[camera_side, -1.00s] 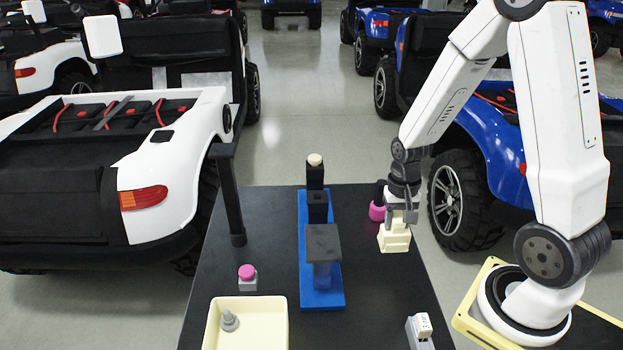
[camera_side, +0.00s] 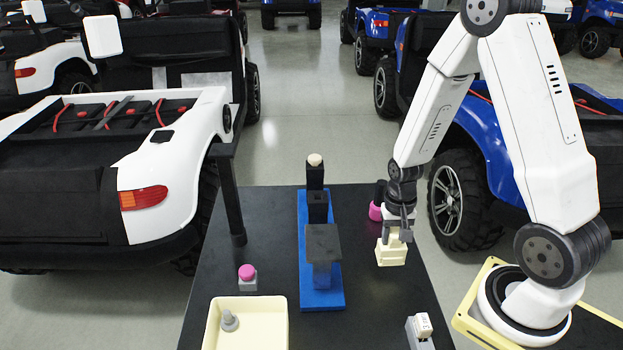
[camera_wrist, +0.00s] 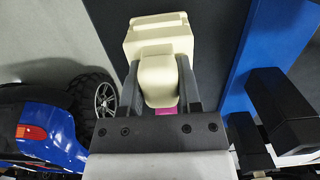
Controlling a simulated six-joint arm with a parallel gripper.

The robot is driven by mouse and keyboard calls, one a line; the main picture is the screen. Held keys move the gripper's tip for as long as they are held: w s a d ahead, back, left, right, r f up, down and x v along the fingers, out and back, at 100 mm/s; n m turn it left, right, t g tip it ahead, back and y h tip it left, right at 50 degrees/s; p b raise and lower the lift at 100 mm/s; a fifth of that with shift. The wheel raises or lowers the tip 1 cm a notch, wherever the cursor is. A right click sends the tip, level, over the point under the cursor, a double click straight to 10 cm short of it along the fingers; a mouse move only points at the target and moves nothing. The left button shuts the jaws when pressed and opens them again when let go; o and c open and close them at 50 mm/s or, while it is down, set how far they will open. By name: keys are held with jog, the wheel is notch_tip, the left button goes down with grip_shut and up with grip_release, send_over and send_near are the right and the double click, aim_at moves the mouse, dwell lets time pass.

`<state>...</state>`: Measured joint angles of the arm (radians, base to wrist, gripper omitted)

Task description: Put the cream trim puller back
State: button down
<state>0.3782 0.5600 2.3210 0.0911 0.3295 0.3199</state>
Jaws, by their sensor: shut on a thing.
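The cream trim puller (camera_side: 391,253) is a blocky cream piece with a wider lower part, at the right side of the black table in the side view. My gripper (camera_side: 397,232) is shut on its narrower upper part, from above. In the wrist view the puller (camera_wrist: 158,42) lies between the two dark fingers (camera_wrist: 160,88), its wide part beyond the fingertips. It looks about upright. I cannot tell whether its underside touches the table or is just above it.
A magenta-and-black piece (camera_side: 377,210) stands just behind my gripper. A blue base (camera_side: 322,299) with dark posts stands mid-table. A cream tray (camera_side: 281,325) holds a grey peg. A magenta button (camera_side: 247,272), a tall black post (camera_side: 231,200) and a white-topped grey block (camera_side: 419,330) stand around.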

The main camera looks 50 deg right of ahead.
aim_at(392, 246)
jog(key=shift+f, duration=1.6)
jog(key=shift+f, duration=0.15)
jog(key=shift+c, duration=1.4)
grip_release()
jog(key=shift+w+d+r, duration=0.1)
jog(key=shift+r, duration=1.95)
jog(key=shift+w+d+r, duration=0.1)
jog(key=shift+r, duration=1.95)
jog(key=shift+w+d+r, duration=0.1)
jog(key=shift+r, duration=1.95)
jog(key=shift+a, duration=0.1)
